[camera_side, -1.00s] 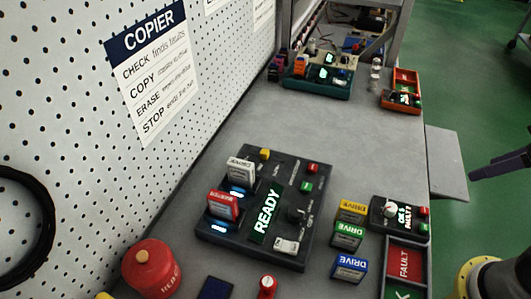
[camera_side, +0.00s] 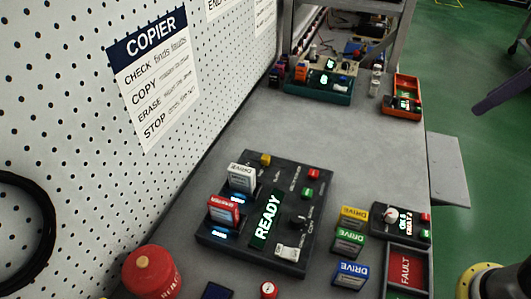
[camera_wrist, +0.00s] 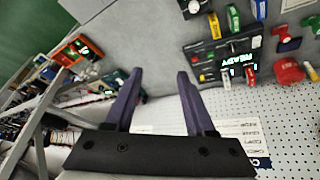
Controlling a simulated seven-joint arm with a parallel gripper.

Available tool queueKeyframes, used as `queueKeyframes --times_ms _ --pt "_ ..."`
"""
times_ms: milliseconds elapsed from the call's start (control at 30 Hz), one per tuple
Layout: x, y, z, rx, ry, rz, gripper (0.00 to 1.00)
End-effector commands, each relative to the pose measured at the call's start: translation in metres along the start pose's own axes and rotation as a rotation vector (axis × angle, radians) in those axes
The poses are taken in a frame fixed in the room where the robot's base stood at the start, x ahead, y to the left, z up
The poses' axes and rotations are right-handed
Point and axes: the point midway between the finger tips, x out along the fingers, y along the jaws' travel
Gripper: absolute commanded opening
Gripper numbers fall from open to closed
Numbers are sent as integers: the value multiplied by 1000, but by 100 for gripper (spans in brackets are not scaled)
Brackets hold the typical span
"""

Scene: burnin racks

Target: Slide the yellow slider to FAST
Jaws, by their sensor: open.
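The dark copier panel (camera_side: 293,172) lies on the grey bench with its READY display lit. A small yellow knob (camera_side: 265,159), which looks like the yellow slider, sits at the panel's far-left edge. It also shows as a small yellow spot in the wrist view (camera_wrist: 203,78). Its track and any FAST mark are too small to read. My gripper (camera_wrist: 160,72) is open and empty, its purple fingers apart, high above the bench and away from the panel. In the side view only a purple part of it shows at the right edge.
A white and a red cartridge (camera_side: 223,211) stand upright on the panel's left. Yellow, green and blue DRIVE blocks (camera_side: 350,275) lie to its right. A red knob jar (camera_side: 152,270) stands near the pegboard. Teal (camera_side: 318,88) and orange (camera_side: 403,97) units stand farther back. The bench between is clear.

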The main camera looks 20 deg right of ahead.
Motion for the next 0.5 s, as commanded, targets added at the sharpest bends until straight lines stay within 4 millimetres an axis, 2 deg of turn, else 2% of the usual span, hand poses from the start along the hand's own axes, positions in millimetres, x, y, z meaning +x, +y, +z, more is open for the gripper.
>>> queueKeyframes --times_ms 33,100,267,367,500 --pt "-3 -1 -24 -32 -15 -11 55" --pt "-6 -3 -53 -73 -34 -24 55" --pt "0 -15 -114 -167 -80 -56 55" --pt "12 -26 -149 -221 -112 -75 55" --pt "39 -48 -192 -297 -156 -103 55"
